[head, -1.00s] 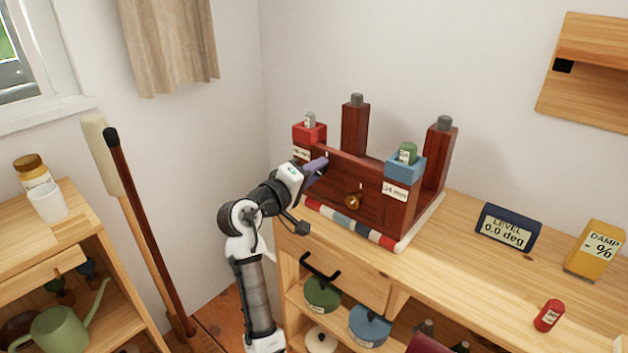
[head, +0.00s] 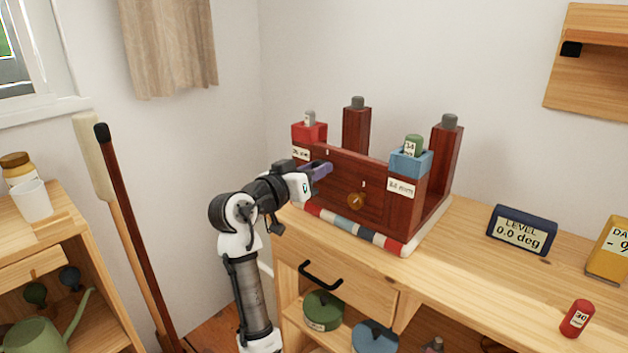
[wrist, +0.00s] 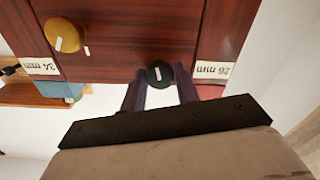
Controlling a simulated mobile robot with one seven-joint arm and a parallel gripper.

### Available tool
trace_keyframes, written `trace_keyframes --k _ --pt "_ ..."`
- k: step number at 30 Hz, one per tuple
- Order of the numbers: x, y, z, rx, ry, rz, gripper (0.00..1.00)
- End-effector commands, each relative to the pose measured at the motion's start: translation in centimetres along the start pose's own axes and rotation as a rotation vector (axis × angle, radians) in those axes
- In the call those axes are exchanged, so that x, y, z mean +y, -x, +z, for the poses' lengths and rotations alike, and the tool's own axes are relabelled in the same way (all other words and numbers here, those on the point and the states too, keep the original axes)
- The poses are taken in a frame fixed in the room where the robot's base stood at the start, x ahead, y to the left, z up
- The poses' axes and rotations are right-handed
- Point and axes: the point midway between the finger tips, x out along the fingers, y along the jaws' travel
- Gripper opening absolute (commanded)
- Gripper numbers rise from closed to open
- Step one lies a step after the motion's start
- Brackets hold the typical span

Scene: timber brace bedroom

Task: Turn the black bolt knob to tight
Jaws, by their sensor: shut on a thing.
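The black bolt knob (wrist: 154,77) is a round knob with a white line on its face, on the dark red wooden board. In the wrist view it sits between the two purple fingers of my gripper (wrist: 159,80), which is shut on it. The white line stands close to upright there, leaning slightly. In the head view my gripper (head: 320,169) reaches the board's left end, below the red block, and covers the black knob. A brass knob (head: 356,201), also seen in the wrist view (wrist: 63,35), is on the same board, apart from my gripper.
A red block (head: 309,132) and a blue block (head: 410,162) cap the front posts, labelled 26 mm and 34 mm. The level display (head: 521,230) reads 0.0 deg. A red weight (head: 577,318) and a yellow damp meter (head: 608,250) stand on the wooden bench (head: 470,285).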

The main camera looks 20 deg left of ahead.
Motion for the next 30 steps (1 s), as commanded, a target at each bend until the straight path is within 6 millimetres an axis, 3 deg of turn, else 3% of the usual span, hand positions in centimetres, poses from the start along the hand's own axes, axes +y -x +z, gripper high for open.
trace_keyframes --k 12,30 --pt "-0.07 0.02 0.21 -0.003 -0.231 0.001 0.08" --pt "-0.04 0.03 0.08 -0.002 -0.279 0.000 0.08"
